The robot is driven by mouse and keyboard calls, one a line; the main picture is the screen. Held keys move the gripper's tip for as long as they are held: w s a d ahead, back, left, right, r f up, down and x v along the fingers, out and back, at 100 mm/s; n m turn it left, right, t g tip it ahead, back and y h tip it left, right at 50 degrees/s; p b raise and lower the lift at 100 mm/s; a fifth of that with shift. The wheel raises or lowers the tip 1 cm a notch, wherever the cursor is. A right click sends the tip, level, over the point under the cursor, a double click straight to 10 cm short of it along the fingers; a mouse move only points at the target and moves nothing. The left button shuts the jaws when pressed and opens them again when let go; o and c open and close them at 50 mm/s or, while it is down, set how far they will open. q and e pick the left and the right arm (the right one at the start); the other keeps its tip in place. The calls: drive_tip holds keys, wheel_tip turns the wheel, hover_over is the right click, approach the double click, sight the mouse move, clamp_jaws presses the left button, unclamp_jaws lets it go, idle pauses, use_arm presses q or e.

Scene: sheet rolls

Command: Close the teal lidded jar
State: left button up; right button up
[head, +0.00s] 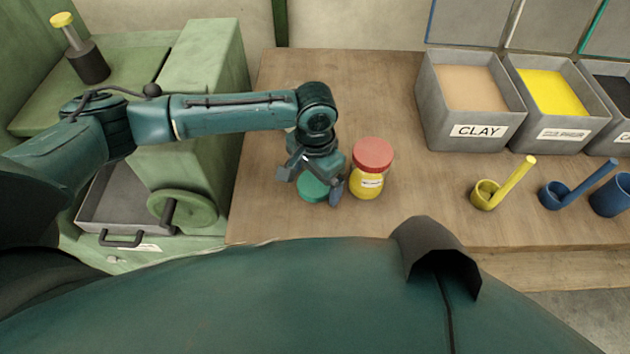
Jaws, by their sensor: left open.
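A round teal lid (311,188) shows at the left part of the wooden table, beneath my left gripper. My left gripper (312,181) points down over it, open, with one finger at the lid's left and the other at its right. The gripper hides much of the lid and the jar body under it, so I cannot tell whether the lid sits fully down or whether the fingers touch it. My right gripper is not in view.
A yellow jar with a red lid (372,156) stands close to the right of my left gripper. Grey bins (478,131) of clay and powder stand at the back right. A yellow scoop (485,197) and blue scoop (556,197) lie in front. A green machine (195,100) stands left.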

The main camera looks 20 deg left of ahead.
sight(315, 183)
use_arm(q)
drive_tip(key=shift+c, duration=0.4)
drive_tip(key=c, duration=1.1)
drive_tip(key=shift+o, duration=0.2)
wheel_tip(315, 183, up, 10)
